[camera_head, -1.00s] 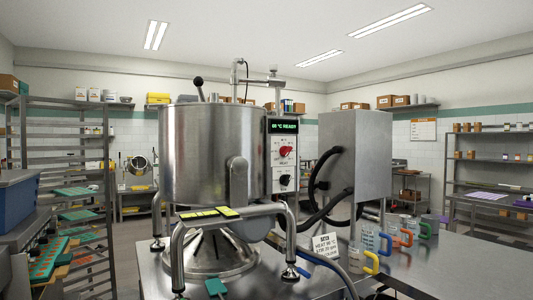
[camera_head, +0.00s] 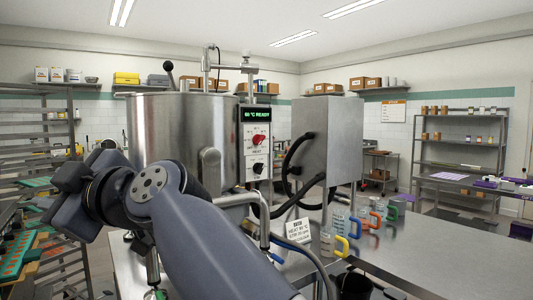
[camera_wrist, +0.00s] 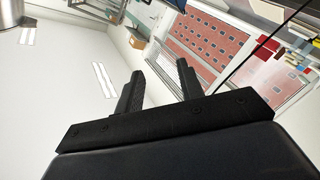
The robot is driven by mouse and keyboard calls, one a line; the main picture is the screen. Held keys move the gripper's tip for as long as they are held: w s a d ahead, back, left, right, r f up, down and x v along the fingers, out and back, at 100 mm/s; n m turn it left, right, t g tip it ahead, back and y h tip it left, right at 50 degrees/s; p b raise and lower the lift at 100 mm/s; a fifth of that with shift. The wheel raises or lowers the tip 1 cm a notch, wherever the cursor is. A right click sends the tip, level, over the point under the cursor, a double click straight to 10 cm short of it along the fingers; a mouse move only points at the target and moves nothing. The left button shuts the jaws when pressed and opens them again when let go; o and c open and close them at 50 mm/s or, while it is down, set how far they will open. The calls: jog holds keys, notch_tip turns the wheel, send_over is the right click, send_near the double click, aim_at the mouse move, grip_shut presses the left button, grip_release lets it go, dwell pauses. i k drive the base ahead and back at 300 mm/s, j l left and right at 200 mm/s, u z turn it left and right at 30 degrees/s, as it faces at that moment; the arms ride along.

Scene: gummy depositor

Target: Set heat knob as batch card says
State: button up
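The red heat knob (camera_head: 258,140) is on the white control panel (camera_head: 249,155) at the right side of the steel kettle (camera_head: 165,132). Its pointer setting is too small to read. A green display (camera_head: 257,114) above it seems to read 60 °C READY. The batch card (camera_head: 298,231) stands on the table at the kettle's right; its heat line is too small to read surely. My gripper (camera_head: 72,192) is left of the kettle in the head view, apart from the knob. In the wrist view my gripper (camera_wrist: 160,72) has its fingers apart, with nothing between them.
A black knob (camera_head: 258,168) sits below the heat knob. A grey cabinet (camera_head: 328,140) with dark hoses stands right of the panel. Several handled jugs (camera_head: 334,240) stand beside the card. The table's right part (camera_head: 430,245) is clear.

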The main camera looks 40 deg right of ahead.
aim_at(258, 139)
jog(key=l+z, duration=0.15)
jog(key=z, duration=0.25)
jog(key=i+z, duration=0.15)
jog(key=z, duration=0.2)
jog(key=i+l+z, duration=0.1)
jog(key=z, duration=0.3)
jog(key=i+l, duration=0.15)
jog(key=i, duration=1.1)
